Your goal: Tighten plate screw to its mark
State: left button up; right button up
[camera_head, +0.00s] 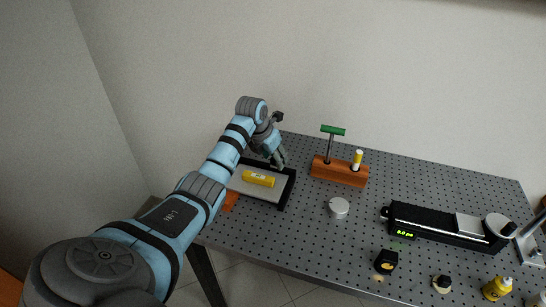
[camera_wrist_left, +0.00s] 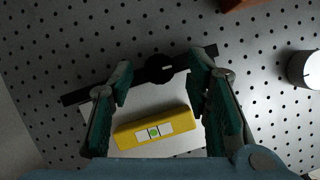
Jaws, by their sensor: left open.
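A light plate (camera_head: 240,187) in a black frame lies at the left of the bench, and also shows in the wrist view (camera_wrist_left: 185,143). A yellow spirit level (camera_head: 258,178) rests on it, its green vial visible in the wrist view (camera_wrist_left: 153,132). A round black screw knob (camera_wrist_left: 158,69) with a short white mark sits at the black bar along the plate's far edge. My left gripper (camera_head: 279,163) is open above this far edge. In the wrist view its fingertips (camera_wrist_left: 162,68) are on either side of the knob, apart from it. My right gripper is not in view.
A wooden block (camera_head: 340,172) holds a green T-handle tool (camera_head: 333,131) and a yellow-capped tool. A white round piece (camera_head: 339,207), a black device with green digits (camera_head: 440,226), a tape measure (camera_head: 386,261) and a yellow bottle (camera_head: 496,288) stand rightward. Bare perforated bench lies between.

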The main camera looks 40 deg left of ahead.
pick_arm(q)
jog(key=shift+c, duration=0.7)
grip_shut()
jog(key=shift+f, duration=0.1)
